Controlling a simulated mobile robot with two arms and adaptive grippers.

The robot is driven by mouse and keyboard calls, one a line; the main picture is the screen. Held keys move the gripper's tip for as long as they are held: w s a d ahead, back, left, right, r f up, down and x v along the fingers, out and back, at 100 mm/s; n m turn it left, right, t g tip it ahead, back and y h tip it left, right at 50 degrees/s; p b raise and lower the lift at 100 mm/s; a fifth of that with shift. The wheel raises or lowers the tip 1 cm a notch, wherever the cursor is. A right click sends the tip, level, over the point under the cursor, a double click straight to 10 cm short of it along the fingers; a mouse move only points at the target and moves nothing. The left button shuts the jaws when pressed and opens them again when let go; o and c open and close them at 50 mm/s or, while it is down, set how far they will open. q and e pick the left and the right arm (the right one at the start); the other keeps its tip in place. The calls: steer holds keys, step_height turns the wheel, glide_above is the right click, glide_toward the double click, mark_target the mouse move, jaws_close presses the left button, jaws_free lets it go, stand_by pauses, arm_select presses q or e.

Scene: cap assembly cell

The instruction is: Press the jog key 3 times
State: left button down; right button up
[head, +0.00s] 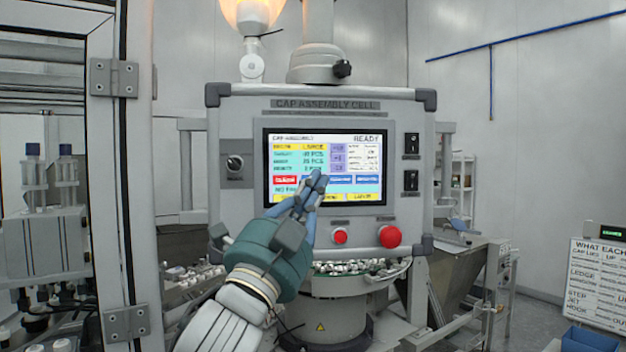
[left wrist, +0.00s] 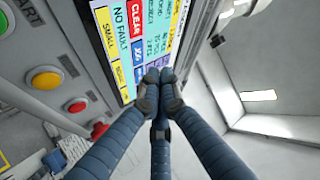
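The touch screen (head: 325,168) sits in the grey control panel (head: 235,110), lit, with READY at its top right. Its lower key row has a red CLEAR key (head: 286,180) and several blue keys; the CLEAR key also shows in the left wrist view (left wrist: 109,20). A blue key (left wrist: 138,50) lies beside CLEAR, its label too small to read surely, so I cannot tell which key is jog. My left gripper (head: 318,178) is shut and empty, its fingertips (left wrist: 159,78) together in front of the blue keys, hiding part of the row. Contact cannot be told. My right gripper is not in view.
Below the screen are a red button (head: 340,236) and a larger red mushroom button (head: 390,236). The left wrist view shows a yellow button (left wrist: 45,78) and a green one (left wrist: 28,20). A door frame (head: 110,180) stands left. A bowl of caps (head: 350,268) is below the panel.

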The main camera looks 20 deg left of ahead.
arm_select(q)
steer(key=shift+s+d, duration=0.35)
steer(key=shift+s, duration=0.4)
steer(key=shift+s+d, duration=0.35)
steer(key=shift+s, duration=0.4)
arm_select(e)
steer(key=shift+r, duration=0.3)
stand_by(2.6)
